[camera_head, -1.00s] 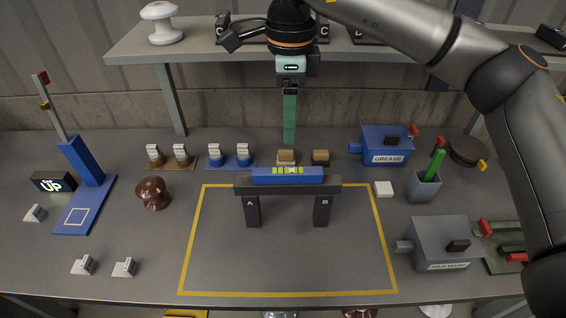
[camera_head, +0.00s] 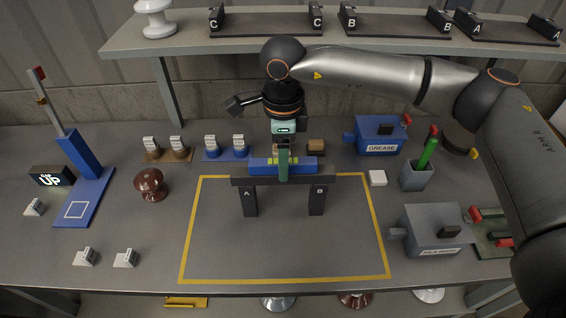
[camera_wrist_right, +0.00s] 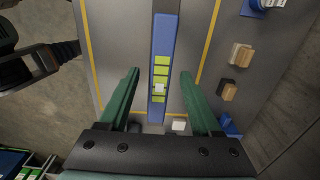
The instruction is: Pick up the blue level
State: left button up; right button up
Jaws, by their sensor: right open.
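The blue level (camera_head: 305,164) lies flat across the dark crossbar (camera_head: 240,181) that rests on two posts marked A and B, inside the yellow outline on the bench. Its green-yellow vials face up, and they also show in the right wrist view, where the level (camera_wrist_right: 164,50) runs between the fingers. My right gripper (camera_head: 283,177) points down at the level's middle and hides part of it. In the right wrist view the gripper (camera_wrist_right: 160,82) is open, with green fingers on either side of the level and a gap on both sides. My left gripper is out of view.
A blue grease box (camera_head: 380,136), a grey cup (camera_head: 416,176) with a green tool and a grey box (camera_head: 436,230) stand at right. A brown insulator (camera_head: 151,184) and a blue stand (camera_head: 84,200) are at left. The bench inside the yellow outline is clear before the posts.

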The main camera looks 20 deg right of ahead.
grip_shut()
dwell(0.4)
jog(key=shift+r, duration=0.1)
